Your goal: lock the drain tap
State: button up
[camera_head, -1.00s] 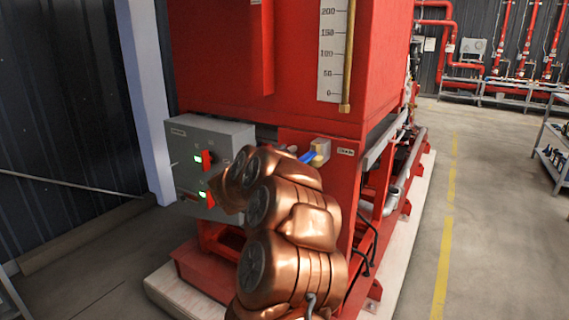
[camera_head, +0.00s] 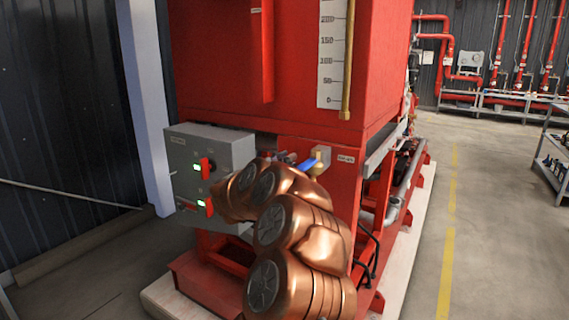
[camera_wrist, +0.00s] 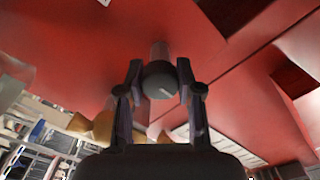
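The drain tap (camera_head: 318,163) is a brass valve with a blue lever, on the red tank's lower front beside a small label. In the head view my arm hides most of my gripper (camera_head: 284,157), whose dark end is just left of the tap. In the wrist view my gripper (camera_wrist: 159,82) has its two fingers on either side of a dark, round-ended piece (camera_wrist: 160,81), perhaps a padlock, with a paler stem beyond it. The fingers appear to press its sides. A blurred brass part (camera_wrist: 93,127) at lower left is probably the tap.
A grey control box (camera_head: 207,155) with red switches and green lights stands left of my arm. The red tank (camera_head: 220,60) rises above, with a level gauge (camera_head: 334,52). The floor (camera_head: 495,220) to the right is clear up to a shelf (camera_head: 555,160).

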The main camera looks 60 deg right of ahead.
jog(key=o, duration=0.4)
jog(key=a, duration=1.2)
jog(key=shift+s, duration=0.25)
dwell(0.4)
